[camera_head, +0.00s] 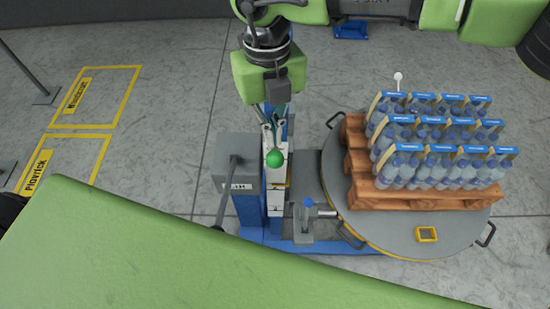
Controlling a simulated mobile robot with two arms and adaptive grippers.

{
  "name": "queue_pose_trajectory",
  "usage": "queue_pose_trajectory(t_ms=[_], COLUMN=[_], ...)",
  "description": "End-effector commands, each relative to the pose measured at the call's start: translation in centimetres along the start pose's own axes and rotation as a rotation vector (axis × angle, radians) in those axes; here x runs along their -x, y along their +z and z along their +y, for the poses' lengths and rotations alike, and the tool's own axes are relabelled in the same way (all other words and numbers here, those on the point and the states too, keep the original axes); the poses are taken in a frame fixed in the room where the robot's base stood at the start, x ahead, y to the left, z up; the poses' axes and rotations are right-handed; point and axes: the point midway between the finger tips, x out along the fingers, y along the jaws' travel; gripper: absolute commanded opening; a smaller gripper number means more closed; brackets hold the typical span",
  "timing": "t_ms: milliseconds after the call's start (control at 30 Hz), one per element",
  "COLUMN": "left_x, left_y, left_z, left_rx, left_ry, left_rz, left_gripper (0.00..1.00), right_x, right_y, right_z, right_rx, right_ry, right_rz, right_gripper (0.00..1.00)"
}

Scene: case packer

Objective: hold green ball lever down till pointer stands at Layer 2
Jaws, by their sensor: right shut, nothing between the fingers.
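The green ball (274,158) sits at the end of the lever, in front of a narrow blue and white column (276,199). My right gripper (272,124) comes down from above, its fingers shut and empty just above the ball. I cannot tell whether the fingertips touch the ball. The lever's bar is mostly hidden behind the ball and fingers. The pointer and the layer marks are too small to make out. My left gripper is not in view.
A grey box (236,150) with a dark rod stands left of the column. A blue knob (308,203) tops a small grey post to the right. A round turntable (390,238) carries a wooden pallet (420,199) with packs of bottles (430,170).

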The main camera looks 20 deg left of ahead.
Motion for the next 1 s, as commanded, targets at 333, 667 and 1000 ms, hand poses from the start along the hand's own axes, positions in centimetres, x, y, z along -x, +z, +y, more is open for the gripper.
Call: queue_pose_trajectory(t_ms=[333,667,1000], left_x=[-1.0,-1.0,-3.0], left_y=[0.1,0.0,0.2], left_z=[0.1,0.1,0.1], left_rx=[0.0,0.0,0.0], left_ry=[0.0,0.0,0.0], left_rz=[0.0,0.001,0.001], left_gripper=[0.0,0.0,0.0], right_x=[-3.5,-3.8,-5.6], right_y=[0.0,0.0,0.2], right_z=[0.0,0.0,0.0], right_rx=[0.001,0.001,0.0], right_ry=[0.0,0.0,0.0], right_rz=[0.0,0.0,-0.001], right_gripper=[0.0,0.0,0.0])
